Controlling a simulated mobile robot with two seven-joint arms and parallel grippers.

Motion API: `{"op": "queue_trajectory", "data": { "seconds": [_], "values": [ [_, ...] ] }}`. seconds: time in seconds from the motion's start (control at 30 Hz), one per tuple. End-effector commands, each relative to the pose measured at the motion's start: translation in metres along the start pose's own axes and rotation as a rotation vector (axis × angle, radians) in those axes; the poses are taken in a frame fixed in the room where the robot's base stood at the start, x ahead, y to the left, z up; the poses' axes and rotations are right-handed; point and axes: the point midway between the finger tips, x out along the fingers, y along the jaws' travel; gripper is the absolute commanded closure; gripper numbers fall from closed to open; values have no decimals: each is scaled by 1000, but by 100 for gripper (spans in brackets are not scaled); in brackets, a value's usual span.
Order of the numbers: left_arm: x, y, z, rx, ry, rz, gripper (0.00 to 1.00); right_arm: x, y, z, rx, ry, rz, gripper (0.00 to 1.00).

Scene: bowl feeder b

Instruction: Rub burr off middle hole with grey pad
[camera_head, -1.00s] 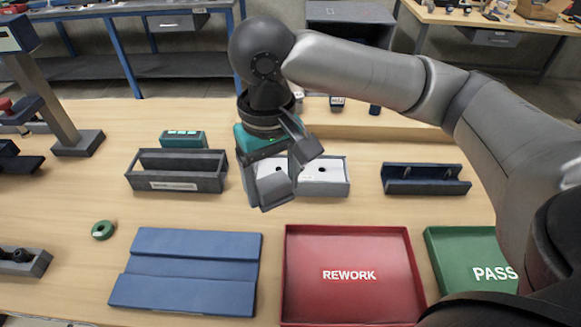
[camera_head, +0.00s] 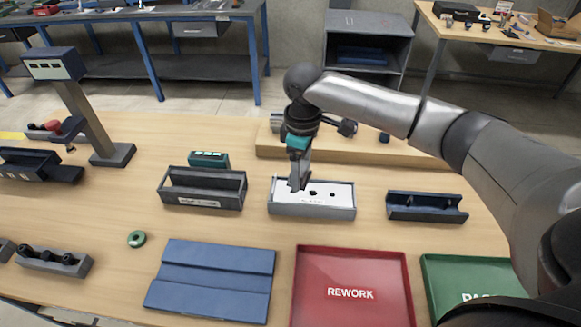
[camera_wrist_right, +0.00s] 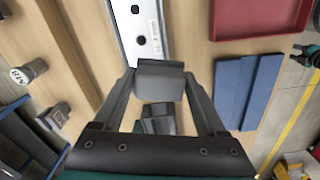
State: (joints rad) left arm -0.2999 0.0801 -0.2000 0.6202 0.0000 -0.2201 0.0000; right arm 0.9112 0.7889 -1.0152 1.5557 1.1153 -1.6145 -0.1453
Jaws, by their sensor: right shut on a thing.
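A white plate with dark holes sits in a grey holder (camera_head: 335,211) at the middle of the bench. The middle hole (camera_head: 313,193) and the right hole (camera_head: 332,194) show in the head view; my gripper covers the left part. My right gripper (camera_head: 298,182) points down over the plate's left part. In the right wrist view it is shut on the grey pad (camera_wrist_right: 160,82), a block across its fingertips. The plate (camera_wrist_right: 133,30) shows beyond the pad with two holes in sight. I cannot tell whether the pad touches the plate. My left gripper is not in view.
An empty dark tray (camera_head: 203,202) stands left of the holder and a dark blue cradle (camera_head: 427,216) right of it. In front lie a blue grooved block (camera_head: 210,297), the red REWORK tray (camera_head: 352,265) and a green tray (camera_head: 470,270). A green ring (camera_head: 137,239) lies at front left.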

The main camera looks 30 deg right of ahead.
Motion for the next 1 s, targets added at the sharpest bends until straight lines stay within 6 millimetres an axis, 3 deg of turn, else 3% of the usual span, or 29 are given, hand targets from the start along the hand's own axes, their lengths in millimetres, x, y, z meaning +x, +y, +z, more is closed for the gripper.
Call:
{"op": "queue_trajectory", "data": {
  "seconds": [0.1, 0.33, 1.0],
  "values": [
    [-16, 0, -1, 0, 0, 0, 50, 2, 16, 10, -92, -2, 0, 81],
    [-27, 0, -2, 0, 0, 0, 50, 12, 33, 22, -217, 1, 0, 81],
    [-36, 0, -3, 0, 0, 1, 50, 13, 37, 25, -249, 2, 1, 81]
  ]
}}
